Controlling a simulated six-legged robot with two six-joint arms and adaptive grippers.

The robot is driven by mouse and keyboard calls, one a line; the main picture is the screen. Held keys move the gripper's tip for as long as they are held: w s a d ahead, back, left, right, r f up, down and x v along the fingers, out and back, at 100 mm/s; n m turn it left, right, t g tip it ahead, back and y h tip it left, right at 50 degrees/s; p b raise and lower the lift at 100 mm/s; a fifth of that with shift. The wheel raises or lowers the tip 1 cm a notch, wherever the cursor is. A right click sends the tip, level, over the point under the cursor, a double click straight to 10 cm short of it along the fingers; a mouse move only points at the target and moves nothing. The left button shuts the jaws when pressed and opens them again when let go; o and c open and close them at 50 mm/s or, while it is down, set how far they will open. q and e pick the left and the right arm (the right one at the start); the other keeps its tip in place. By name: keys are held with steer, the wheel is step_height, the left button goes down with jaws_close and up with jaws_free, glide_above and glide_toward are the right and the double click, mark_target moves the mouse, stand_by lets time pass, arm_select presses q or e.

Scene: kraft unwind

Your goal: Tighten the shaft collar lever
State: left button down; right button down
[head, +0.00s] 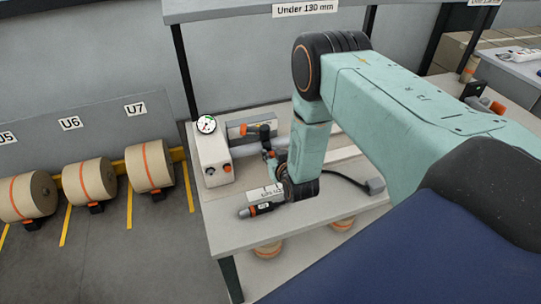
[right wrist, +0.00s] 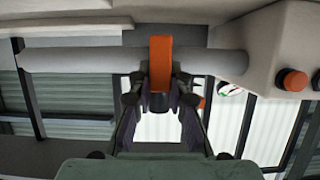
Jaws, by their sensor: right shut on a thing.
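The orange lever (right wrist: 160,55) stands upright across the grey shaft (right wrist: 80,60) in the right wrist view. My right gripper (right wrist: 159,88) is shut on the lever, with a dark finger on each side of its lower part. In the head view my right gripper (head: 268,153) is at the shaft, beside the white housing (head: 211,160) with a dial gauge. The collar itself is mostly hidden by the lever and my fingers. My left gripper is not in view.
A black cable runs to a grey block (head: 375,186) on the right. Kraft rolls (head: 149,166) stand on the floor at left.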

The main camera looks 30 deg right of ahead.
steer(key=c, duration=1.2)
jaws_free()
steer(key=shift+a, duration=0.1)
steer(key=shift+s, duration=0.1)
steer(key=shift+s+r, duration=0.1)
steer(key=shift+s, duration=0.1)
steer(key=v, duration=1.1)
steer(key=shift+s+a+r, duration=0.1)
steer(key=shift+s+a, duration=0.05)
steer(key=shift+s, duration=0.1)
